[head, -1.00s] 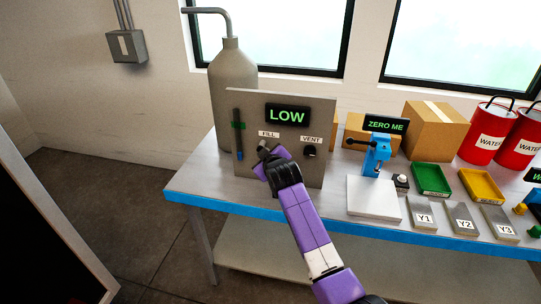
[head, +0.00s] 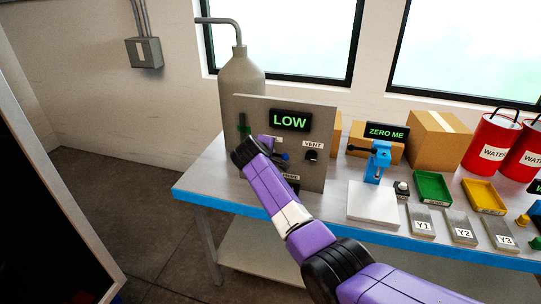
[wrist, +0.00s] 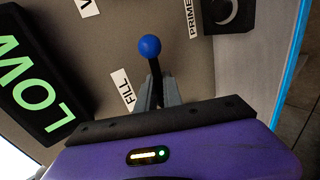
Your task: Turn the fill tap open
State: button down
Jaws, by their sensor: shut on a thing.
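The fill tap is a black lever with a blue ball end (wrist: 150,48), beside the white FILL label (wrist: 123,90) on the grey panel. My gripper (wrist: 156,92) has its grey fingers closed around the lever below the ball. In the head view, the blue ball (head: 285,156) shows just right of my wrist, and my arm hides the fingers and most of the FILL label. The panel's display (head: 290,121) reads LOW in green.
A VENT knob (head: 311,155) sits right of the tap, and a PRIME control (wrist: 222,14) sits near the panel's edge. A grey cylinder (head: 240,78) stands behind the panel. A blue stand (head: 378,160) with a ZERO ME display and a white plate stands to the right.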

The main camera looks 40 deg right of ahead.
jog(key=shift+r, duration=0.1)
dwell(0.4)
jog(key=c, duration=1.8)
grip_release()
jog(key=v, duration=0.7)
jog(key=shift+s+a+r, duration=0.1)
jog(key=shift+a+r, duration=0.1)
jog(key=shift+a, duration=0.1)
